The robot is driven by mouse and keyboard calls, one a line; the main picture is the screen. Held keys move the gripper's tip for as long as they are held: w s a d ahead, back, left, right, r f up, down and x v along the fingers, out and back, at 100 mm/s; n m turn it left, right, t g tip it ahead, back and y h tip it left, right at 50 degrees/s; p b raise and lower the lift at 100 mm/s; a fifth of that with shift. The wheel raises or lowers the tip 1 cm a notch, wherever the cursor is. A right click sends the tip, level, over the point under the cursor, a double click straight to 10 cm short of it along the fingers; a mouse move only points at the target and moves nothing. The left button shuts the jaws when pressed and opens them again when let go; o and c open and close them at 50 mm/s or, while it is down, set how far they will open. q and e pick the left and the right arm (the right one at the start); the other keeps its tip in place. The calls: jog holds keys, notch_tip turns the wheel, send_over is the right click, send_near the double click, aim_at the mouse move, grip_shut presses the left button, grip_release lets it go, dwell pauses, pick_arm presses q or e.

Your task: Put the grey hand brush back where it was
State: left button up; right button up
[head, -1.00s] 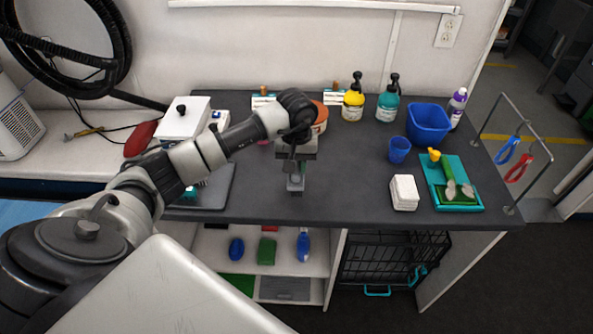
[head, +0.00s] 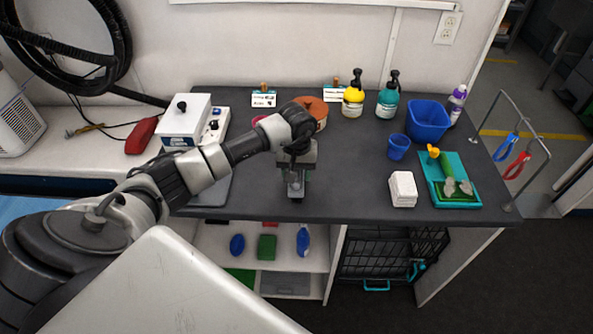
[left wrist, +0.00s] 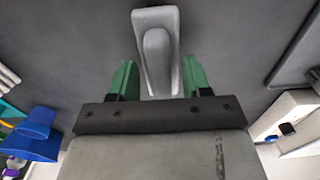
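In the head view, my left gripper (head: 296,182) points down over the front middle of the dark table (head: 345,185). A small light-grey part of the brush (head: 296,190) shows at its tips. I cannot tell whether the brush touches the tabletop. My right gripper is not in view.
White towels (head: 402,189), a teal tray (head: 470,170), a blue cup (head: 398,147) and a blue bin (head: 428,121) stand on the right. A white device (head: 185,122) is at back left. Shelves below hold a green item (head: 267,247) and blue items (head: 303,240). Table around the gripper is clear.

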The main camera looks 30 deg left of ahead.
pick_arm(q)
jog(key=shift+r, duration=0.15)
notch_tip(320, 180, up, 12)
jog(key=b, duration=0.3)
dwell(0.5)
